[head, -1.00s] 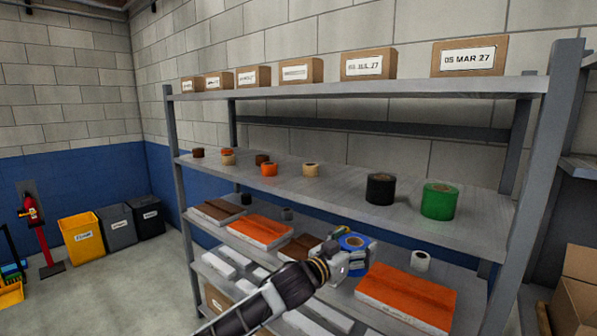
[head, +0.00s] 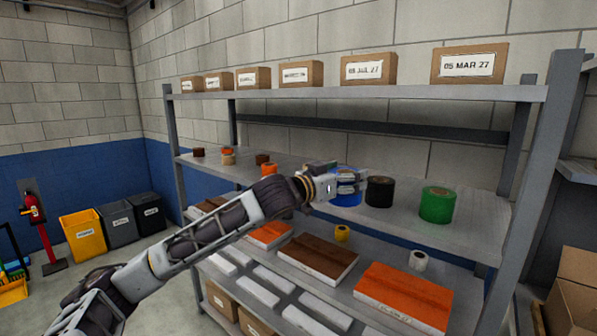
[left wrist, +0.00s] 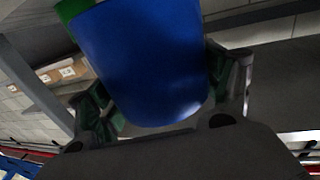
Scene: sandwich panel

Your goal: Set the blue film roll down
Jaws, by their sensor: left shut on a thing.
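The blue film roll (head: 346,198) is at the upper-middle shelf level in the head view, just left of the black roll. My left gripper (head: 343,180) is shut on it, with its fingers around the roll's sides. In the left wrist view the blue roll (left wrist: 145,62) fills the space between the two fingers (left wrist: 165,95). I cannot tell whether the roll's base touches the shelf (head: 405,222). My right gripper is not in view.
The black roll (head: 379,192) stands close to the right of the blue roll, and the green roll (head: 437,205) farther right. Smaller rolls stand to the left. Boxes (head: 368,68) line the top shelf. Panels (head: 404,296) lie on the shelf below.

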